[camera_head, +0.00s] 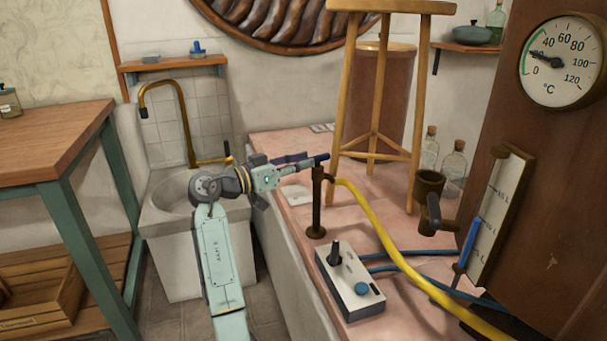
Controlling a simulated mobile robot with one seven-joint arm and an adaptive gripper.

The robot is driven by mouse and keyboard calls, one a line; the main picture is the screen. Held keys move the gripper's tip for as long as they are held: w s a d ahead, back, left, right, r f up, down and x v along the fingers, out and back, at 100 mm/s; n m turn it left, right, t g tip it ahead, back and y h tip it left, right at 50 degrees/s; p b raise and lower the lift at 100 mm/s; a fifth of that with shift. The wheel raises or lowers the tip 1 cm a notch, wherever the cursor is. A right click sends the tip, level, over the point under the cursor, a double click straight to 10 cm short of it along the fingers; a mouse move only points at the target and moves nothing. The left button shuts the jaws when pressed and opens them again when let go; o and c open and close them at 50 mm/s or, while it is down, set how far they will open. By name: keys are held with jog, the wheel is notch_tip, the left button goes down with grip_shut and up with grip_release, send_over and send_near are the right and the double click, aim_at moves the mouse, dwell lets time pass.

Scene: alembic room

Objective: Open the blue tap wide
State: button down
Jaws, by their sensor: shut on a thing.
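The blue tap (321,158) has a dark blue lever on top of an upright bronze post (317,208) on the pink tiled ledge. The lever lies roughly level and points left, toward my arm. My gripper (296,160) reaches in from the left and is shut on the blue lever. The fingers partly hide the lever, so its exact grip point is hard to see. A yellow hose (385,238) runs from the post to the lower right.
A control box (350,282) with a black stick and blue knob sits in front of the post. A wooden stool (343,95) stands behind it. To the right are a bronze spout (428,190), a level gauge (497,215) and a dial thermometer (562,60). A sink (165,225) is at left.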

jog(key=shift+w+a+f+m+g+h, duration=0.2)
jog(key=shift+m+g+h, duration=0.15)
jog(key=shift+g, duration=0.25)
jog(key=shift+d+b, duration=0.1)
jog(key=shift+b, duration=0.2)
jog(key=c, duration=1.6)
grip_release()
jog(key=shift+o, duration=0.2)
jog(key=shift+r, duration=0.1)
jog(key=v, duration=1.2)
jog(key=shift+w, duration=0.1)
